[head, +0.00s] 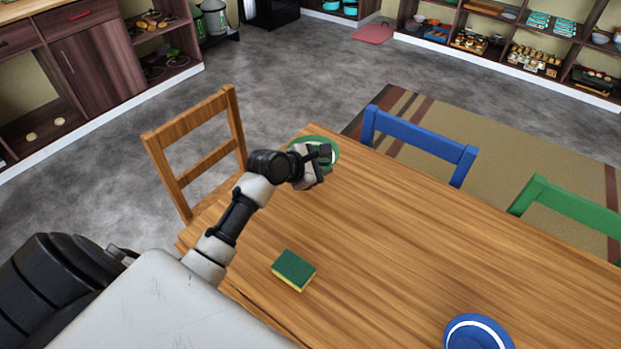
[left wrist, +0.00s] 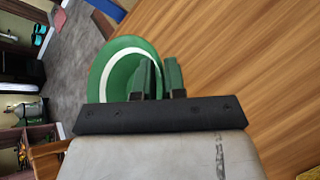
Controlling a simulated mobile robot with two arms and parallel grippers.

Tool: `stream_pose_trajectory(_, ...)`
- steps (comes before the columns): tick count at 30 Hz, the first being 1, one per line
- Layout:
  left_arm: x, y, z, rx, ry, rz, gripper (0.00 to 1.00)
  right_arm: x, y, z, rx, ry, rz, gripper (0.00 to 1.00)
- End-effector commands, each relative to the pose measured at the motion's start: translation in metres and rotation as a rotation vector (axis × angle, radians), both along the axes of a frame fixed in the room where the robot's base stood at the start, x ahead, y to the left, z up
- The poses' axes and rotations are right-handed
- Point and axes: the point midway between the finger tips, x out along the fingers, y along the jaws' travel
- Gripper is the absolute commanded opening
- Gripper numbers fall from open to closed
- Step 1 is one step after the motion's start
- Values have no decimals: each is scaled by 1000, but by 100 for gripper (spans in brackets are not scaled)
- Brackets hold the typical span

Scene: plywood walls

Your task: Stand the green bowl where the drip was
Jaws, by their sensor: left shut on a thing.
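The green bowl (head: 313,139) with a white ring is at the far left corner of the wooden table (head: 400,230), partly hidden by my left gripper (head: 322,168). In the left wrist view the bowl (left wrist: 108,72) sits at the fingers of my left gripper (left wrist: 158,78), which are shut on its right-hand rim. I cannot tell whether the bowl touches the tabletop. No drip shows on the table. A green and yellow sponge (head: 294,270) lies on the table nearer to me. My right gripper is out of view.
A blue bowl or plate with a white ring (head: 477,332) is at the bottom edge. A wooden chair (head: 195,145), a blue chair (head: 420,138) and a green chair (head: 565,205) stand around the table. The middle of the tabletop is clear.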

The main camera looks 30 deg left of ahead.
Motion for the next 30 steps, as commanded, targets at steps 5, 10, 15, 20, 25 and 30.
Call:
stream_pose_trajectory(5,1,26,-16,1,0,1,0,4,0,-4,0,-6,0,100)
stream_pose_trajectory(10,2,32,-23,-1,-1,0,0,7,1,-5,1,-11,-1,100)
stream_pose_trajectory(15,1,31,-48,0,2,1,0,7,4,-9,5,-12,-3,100)
stream_pose_trajectory(20,2,32,-59,0,-1,1,0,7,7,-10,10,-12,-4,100)
stream_pose_trajectory(25,1,31,-59,0,0,0,15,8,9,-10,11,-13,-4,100)
stream_pose_trajectory(30,1,31,-59,0,0,0,36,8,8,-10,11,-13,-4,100)
